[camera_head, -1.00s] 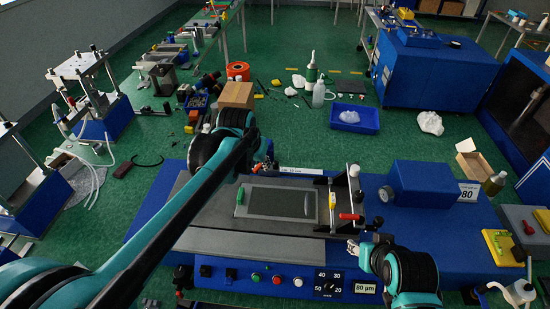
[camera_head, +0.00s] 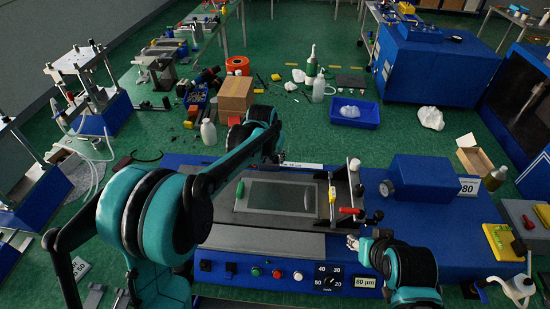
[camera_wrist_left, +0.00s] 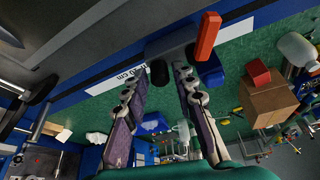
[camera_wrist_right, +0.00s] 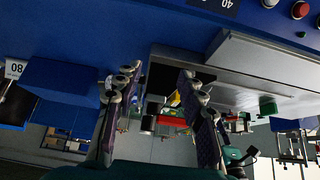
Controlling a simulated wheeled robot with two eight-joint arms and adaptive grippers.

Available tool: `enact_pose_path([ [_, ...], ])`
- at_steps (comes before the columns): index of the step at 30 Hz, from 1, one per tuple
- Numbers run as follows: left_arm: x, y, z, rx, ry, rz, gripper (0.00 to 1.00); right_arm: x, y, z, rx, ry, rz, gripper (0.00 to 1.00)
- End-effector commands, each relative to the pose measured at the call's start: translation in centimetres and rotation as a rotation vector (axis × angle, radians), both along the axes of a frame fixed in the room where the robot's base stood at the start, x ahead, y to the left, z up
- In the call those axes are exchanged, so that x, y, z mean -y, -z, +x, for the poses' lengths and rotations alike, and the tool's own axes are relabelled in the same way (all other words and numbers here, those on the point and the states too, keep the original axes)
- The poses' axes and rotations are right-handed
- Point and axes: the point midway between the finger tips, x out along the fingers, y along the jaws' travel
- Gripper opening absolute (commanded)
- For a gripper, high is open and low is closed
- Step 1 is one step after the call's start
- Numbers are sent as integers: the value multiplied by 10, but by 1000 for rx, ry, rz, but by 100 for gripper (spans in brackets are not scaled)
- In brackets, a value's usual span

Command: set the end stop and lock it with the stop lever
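In the left wrist view, a dark end stop block (camera_wrist_left: 172,45) sits at the press's far edge beside a white cm scale strip (camera_wrist_left: 115,80). A red lever (camera_wrist_left: 207,36), seemingly the stop lever, stands up from it.
The blue press (camera_head: 440,228) carries a framed plate (camera_head: 277,197) and a crossbar carriage with a red handle (camera_head: 350,211) on its right. A blue housing (camera_head: 423,180) stands to the right. Behind the press are a cardboard box (camera_head: 236,95) and a white bottle (camera_head: 208,132).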

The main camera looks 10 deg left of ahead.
Motion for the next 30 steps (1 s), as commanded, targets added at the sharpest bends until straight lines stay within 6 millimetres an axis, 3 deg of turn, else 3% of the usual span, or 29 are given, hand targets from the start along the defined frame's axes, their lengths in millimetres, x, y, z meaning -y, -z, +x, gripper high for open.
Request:
enact_pose_path([
  [8,0,1,1,0,0,0,27,0,0,0,0,0,0,40],
  [11,0,1,1,0,0,0,1,0,0,0,0,0,0,40],
  [19,5,1,1,0,2,1,0,0,-1,0,0,0,0,40],
  [27,48,0,1,0,5,-1,0,0,-5,0,0,0,0,40],
  [30,52,1,1,1,1,-1,0,0,-5,0,0,0,0,40],
])
